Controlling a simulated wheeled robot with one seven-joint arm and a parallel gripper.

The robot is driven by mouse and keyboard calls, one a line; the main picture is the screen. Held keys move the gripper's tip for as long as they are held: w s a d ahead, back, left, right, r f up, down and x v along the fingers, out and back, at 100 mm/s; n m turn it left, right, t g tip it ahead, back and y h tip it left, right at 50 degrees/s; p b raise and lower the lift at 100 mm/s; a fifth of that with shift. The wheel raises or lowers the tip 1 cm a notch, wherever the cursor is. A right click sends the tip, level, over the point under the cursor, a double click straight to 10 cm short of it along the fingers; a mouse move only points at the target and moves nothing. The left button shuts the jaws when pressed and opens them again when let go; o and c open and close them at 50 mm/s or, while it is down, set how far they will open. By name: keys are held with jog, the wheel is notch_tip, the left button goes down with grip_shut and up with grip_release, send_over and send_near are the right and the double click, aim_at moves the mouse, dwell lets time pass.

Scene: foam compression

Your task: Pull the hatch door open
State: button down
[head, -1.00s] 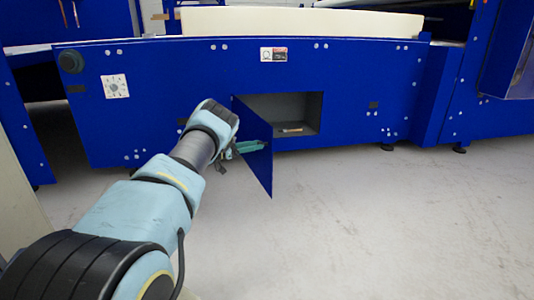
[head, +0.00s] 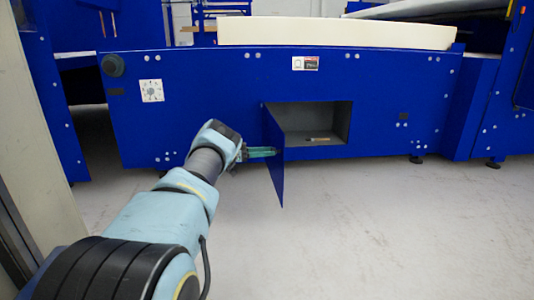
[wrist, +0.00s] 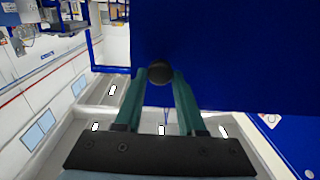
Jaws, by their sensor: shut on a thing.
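The blue hatch door (head: 275,160) stands swung out from the front of the blue machine, hinged at its left edge. Behind it the grey compartment (head: 325,122) is open to view, with a small brown item on its floor. My gripper (head: 272,152) reaches the door's outer face from the left. In the wrist view the green fingers of my gripper (wrist: 160,82) are shut on a dark round knob (wrist: 160,72) on the blue door (wrist: 215,50).
The blue machine (head: 200,85) fills the back, with a long cream foam block (head: 335,33) on top. A pale wall (head: 30,130) stands close at the left. The grey floor (head: 400,230) in front and to the right is clear.

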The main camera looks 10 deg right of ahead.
jog(key=c, duration=0.5)
grip_release()
jog(key=a+p, duration=0.2)
jog(key=a, duration=0.8)
jog(key=shift+s+a, duration=0.15)
jog(key=shift+a, duration=0.2)
